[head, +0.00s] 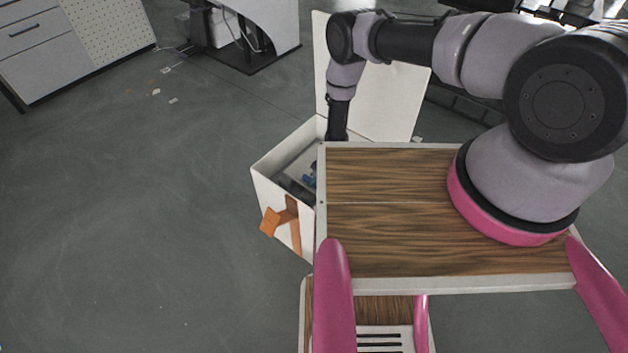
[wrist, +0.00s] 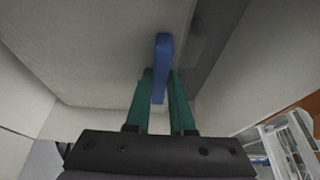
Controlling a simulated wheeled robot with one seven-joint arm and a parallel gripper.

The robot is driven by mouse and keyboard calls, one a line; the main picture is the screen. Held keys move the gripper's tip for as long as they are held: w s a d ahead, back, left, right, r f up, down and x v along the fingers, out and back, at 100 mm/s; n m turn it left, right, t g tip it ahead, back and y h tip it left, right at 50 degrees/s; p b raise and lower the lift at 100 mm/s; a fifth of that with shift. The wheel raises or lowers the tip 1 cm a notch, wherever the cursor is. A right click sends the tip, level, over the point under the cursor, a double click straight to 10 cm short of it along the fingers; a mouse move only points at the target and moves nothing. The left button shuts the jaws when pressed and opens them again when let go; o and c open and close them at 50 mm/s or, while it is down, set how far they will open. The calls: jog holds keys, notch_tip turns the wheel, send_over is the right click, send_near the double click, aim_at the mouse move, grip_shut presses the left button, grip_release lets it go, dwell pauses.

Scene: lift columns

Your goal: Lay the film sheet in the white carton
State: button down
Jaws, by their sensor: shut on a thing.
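The white carton (head: 268,188) stands on the floor at the left of my wooden deck, with a tall pale panel (head: 375,85) behind it. My arm reaches down into the carton's opening, and the deck's edge hides part of the inside. In the wrist view my gripper (wrist: 160,76) has its teal fingers closed on a narrow blue piece (wrist: 162,60), seen nearly edge-on. It may be the film sheet; its full shape does not show. Pale surfaces surround it. A bit of blue (head: 309,180) also shows inside the carton in the head view.
An orange piece (head: 270,221) sticks out from the carton's front side. A white desk (head: 262,35) and a drawer cabinet (head: 38,48) stand at the back. Small scraps (head: 155,91) lie on the floor. The grey floor at the left is mostly clear.

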jog(key=shift+f, duration=0.25)
jog(key=c, duration=0.8)
grip_release()
jog(key=shift+r, duration=0.1)
jog(key=shift+r, duration=0.3)
jog(key=v, duration=1.2)
jog(key=shift+r, duration=0.25)
